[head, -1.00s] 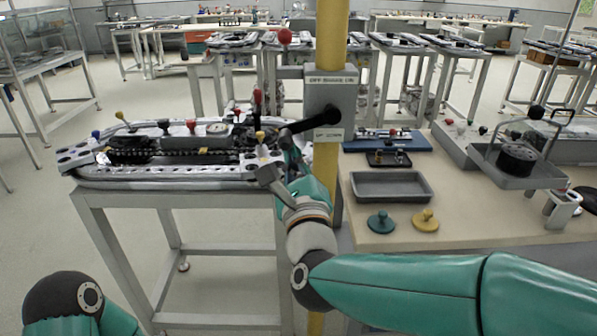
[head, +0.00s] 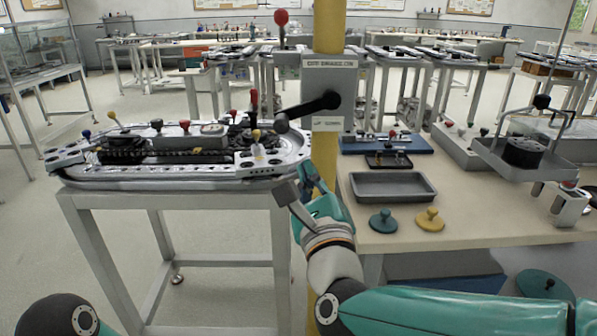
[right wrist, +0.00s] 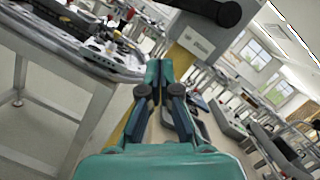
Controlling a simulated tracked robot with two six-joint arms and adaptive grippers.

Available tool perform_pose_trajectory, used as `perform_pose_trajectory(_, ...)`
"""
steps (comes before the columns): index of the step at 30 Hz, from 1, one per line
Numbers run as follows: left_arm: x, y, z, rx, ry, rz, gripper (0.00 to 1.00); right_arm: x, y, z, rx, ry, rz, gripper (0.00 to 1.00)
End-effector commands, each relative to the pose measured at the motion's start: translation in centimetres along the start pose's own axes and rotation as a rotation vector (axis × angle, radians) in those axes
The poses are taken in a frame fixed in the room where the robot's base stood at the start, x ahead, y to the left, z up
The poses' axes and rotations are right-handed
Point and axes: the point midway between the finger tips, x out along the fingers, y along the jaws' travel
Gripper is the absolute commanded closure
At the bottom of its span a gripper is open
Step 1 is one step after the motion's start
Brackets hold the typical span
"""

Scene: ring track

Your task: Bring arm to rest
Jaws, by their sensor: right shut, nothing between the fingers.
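My right gripper (head: 306,174) is in the middle of the head view, by the right end of the ring track (head: 170,184) and in front of the yellow post (head: 328,185). It is below the black crank handle (head: 308,107), with a gap between them. In the right wrist view the two fingers (right wrist: 160,72) are together with nothing between them. The grey box (head: 328,75) on the post carries the handle and also shows in the right wrist view (right wrist: 198,35). My left gripper is out of view; only a left arm joint shows at bottom left.
A grey stand (head: 160,195) bears the track close on the left. The beige bench (head: 480,220) on the right holds an empty grey tray (head: 393,186), a teal knobbed disc (head: 383,221) and a yellow one (head: 430,219). Floor shows between stand legs.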

Motion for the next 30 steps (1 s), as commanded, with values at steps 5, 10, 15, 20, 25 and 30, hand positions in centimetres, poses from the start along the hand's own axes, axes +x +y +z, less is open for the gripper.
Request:
perform_pose_trajectory(5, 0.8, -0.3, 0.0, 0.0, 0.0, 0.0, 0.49, -3.9, 0.1, 0.1, 0.001, -0.003, 0.002, 1.0)
perform_pose_trajectory(10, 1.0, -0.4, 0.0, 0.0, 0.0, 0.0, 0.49, -6.0, 0.1, 0.1, 0.001, -0.002, 0.002, 1.0)
perform_pose_trajectory(15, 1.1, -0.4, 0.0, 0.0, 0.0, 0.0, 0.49, -6.1, -0.5, -1.5, -0.007, 0.033, -0.012, 1.0)
perform_pose_trajectory(20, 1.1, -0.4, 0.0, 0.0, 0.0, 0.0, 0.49, -4.4, 0.1, -8.1, -0.057, 0.167, -0.013, 1.0)
perform_pose_trajectory(25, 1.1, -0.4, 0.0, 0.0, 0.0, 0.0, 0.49, -3.9, 2.6, -20.2, -0.148, 0.385, 0.05, 1.0)
perform_pose_trajectory(30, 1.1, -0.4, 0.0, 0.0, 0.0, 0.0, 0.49, -6.9, 7.0, -32.2, -0.299, 0.579, 0.253, 1.0)
